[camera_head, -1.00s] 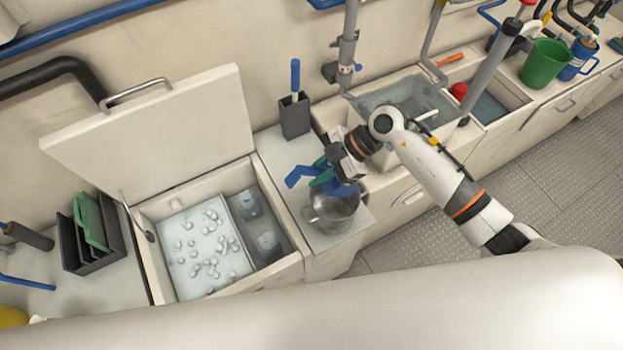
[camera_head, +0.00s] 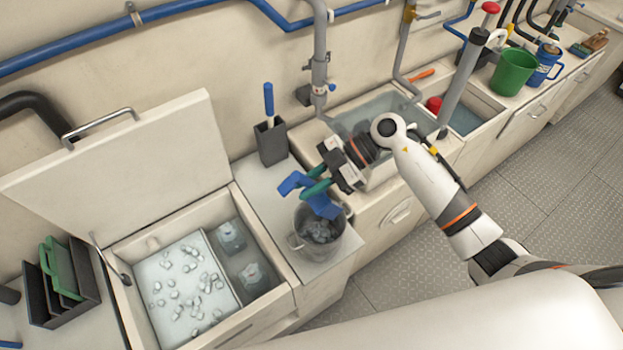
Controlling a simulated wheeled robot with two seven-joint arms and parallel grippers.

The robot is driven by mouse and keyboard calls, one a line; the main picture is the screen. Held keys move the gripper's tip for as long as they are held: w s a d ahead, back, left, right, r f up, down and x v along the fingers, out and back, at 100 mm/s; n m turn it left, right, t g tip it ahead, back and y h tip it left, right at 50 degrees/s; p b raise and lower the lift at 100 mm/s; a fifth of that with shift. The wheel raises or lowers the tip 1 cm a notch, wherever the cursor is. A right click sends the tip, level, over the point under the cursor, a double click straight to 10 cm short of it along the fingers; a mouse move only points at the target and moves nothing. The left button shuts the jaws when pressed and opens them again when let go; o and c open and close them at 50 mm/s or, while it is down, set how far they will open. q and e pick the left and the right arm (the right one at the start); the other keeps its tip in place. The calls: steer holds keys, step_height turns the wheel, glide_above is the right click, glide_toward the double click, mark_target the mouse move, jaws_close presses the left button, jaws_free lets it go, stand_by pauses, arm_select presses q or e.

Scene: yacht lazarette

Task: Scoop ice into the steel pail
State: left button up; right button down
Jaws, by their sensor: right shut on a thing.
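The steel pail (camera_head: 322,249) stands on the counter right of the open ice bin (camera_head: 282,283). Greyish lumps that look like ice show inside the pail. My right gripper (camera_head: 325,186) is shut on a blue scoop (camera_head: 322,205) just above the pail. The scoop's lower blue part is tilted down over the pail's mouth. The gripper hides part of the scoop, and green shows at the grip. Loose ice cubes (camera_head: 190,280) lie on the pale bed of the bin. My left gripper is out of view.
The bin's lid (camera_head: 130,170) stands open against the wall. A dark holder (camera_head: 271,142) with a blue-handled tool is behind the pail. A sink (camera_head: 375,110) lies behind my right arm. A green bucket (camera_head: 513,72) stands far right. A dark rack (camera_head: 45,300) sits left of the bin.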

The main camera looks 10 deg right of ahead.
mark_target(290, 188)
steer(key=shift+s+a+r+n+t+h+p, duration=0.15)
steer(key=shift+s+a+r+t+h+p, duration=0.15)
steer(key=shift+a+h+p, duration=0.8)
steer(key=shift+s+a+r+n+t+h+p, duration=0.1)
steer(key=shift+s+a+r+t+h+p, duration=0.25)
steer(key=shift+a+h+p, duration=0.75)
steer(key=shift+s+a+r+n+t+h+p, duration=0.25)
steer(key=shift+a+h+p, duration=0.35)
steer(key=shift+p, duration=0.95)
steer(key=shift+d, duration=0.15)
